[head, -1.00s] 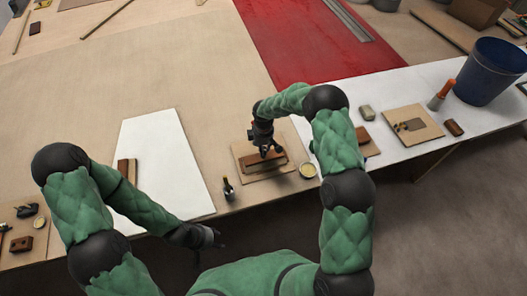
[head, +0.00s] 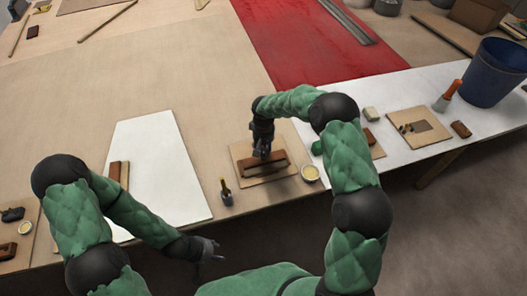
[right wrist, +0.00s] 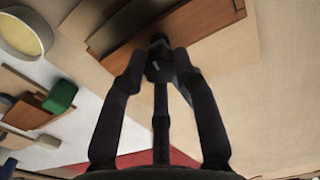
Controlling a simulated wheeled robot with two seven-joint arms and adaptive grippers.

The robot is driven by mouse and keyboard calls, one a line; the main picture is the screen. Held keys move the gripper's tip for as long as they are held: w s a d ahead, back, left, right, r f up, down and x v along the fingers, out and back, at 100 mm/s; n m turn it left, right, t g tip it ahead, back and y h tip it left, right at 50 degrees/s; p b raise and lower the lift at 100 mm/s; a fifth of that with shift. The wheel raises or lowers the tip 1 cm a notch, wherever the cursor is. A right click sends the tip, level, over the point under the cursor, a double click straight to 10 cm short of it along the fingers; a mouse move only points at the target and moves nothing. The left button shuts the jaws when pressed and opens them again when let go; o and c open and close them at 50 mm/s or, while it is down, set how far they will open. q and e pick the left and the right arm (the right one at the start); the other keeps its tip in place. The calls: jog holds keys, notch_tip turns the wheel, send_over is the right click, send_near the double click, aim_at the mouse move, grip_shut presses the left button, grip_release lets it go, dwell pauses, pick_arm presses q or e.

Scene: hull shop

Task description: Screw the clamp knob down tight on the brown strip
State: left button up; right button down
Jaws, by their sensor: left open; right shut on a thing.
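The brown strip (head: 274,167) lies on a tan board (head: 246,179) at the bench's front edge. It also shows in the right wrist view (right wrist: 205,22). My right gripper (head: 263,153) points down over the strip's middle. In the right wrist view its two fingers (right wrist: 158,66) are closed around a dark clamp knob (right wrist: 158,48) that stands at the strip. How far the knob is turned cannot be told. In the head view the knob is hidden by the gripper. My left gripper (head: 212,250) is open and empty, in front of the bench edge.
A small dark bottle (head: 226,192) stands left of the board. A round dish with yellowish contents (head: 310,173) is at its right, and a green block (head: 317,148) is behind the dish. A white panel (head: 160,180) lies to the left. A blue bucket (head: 492,75) stands far right.

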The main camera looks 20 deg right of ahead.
jog(key=m+b, duration=0.1)
jog(key=m, duration=0.3)
jog(key=shift+w+m+b, duration=0.1)
jog(key=shift+m+b, duration=0.2)
jog(key=shift+b, duration=0.1)
jog(key=m+b, duration=0.1)
jog(key=m, duration=0.3)
jog(key=shift+m, duration=0.3)
jog(key=m+b, duration=0.2)
jog(key=m, duration=0.7)
jog(key=shift+r+b, duration=0.1)
jog(key=shift+b, duration=0.25)
jog(key=shift+m, duration=0.4)
jog(key=c, duration=0.9)
grip_release()
jog(key=shift+c, duration=0.2)
